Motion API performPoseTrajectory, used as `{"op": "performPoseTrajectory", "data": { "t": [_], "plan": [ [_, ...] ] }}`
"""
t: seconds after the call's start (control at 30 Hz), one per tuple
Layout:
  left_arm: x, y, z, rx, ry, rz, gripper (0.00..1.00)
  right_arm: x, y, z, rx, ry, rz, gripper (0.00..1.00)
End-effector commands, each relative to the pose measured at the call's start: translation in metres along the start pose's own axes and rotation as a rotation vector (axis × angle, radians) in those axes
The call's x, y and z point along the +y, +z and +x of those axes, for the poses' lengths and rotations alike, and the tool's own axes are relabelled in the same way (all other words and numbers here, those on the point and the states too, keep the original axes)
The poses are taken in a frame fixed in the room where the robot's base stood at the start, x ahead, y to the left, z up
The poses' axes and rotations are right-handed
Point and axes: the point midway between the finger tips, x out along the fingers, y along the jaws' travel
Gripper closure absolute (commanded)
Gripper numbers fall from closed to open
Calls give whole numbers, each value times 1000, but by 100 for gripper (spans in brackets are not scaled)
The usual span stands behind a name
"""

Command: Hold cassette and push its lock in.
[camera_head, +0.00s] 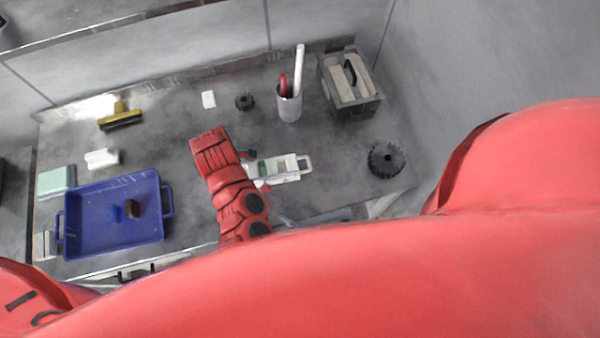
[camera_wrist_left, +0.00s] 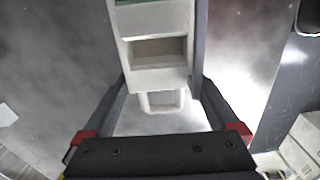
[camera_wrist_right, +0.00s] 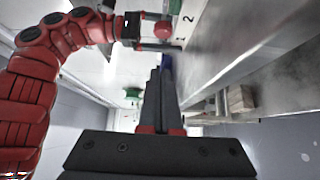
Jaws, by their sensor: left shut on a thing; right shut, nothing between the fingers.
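The white cassette (camera_head: 285,171) with green parts shows in the head view near the middle of the bench, its open loop at its right end. My red arm covers its left end there. In the left wrist view the cassette (camera_wrist_left: 153,50) lies lengthwise between the dark fingers of my left gripper (camera_wrist_left: 157,30), which is shut on its sides. Its loop faces the palm. My right gripper (camera_wrist_right: 165,72) is shut and empty in the right wrist view, apart from the cassette as far as I can see. I cannot make out the lock.
A blue tray (camera_head: 88,227) with small blocks stands at left. A yellow-handled brush (camera_head: 120,115), a cup (camera_head: 288,105) with sticks, a grey box (camera_head: 352,100) and a dark toothed wheel (camera_head: 386,158) stand around. A metal edge (camera_wrist_right: 250,50) runs close beside my right gripper.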

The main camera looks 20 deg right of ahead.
Motion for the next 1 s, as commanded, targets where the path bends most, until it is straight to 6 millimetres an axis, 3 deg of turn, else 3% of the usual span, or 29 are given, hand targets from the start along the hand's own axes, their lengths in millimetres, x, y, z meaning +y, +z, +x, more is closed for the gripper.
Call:
{"op": "performPoseTrajectory", "data": {
  "t": [0.13, 0.33, 1.0],
  "plan": [
    [0, 0, 0, 0, -1, 1, 72, 2, 1, 34, 1, 6, -1, 100],
    [0, 0, 0, 0, 0, 0, 72, 1, 19, 58, -1, 2, -3, 100],
    [0, 0, 0, 0, 0, 0, 72, 1, 36, 75, 1, 2, -2, 100]
  ]
}}
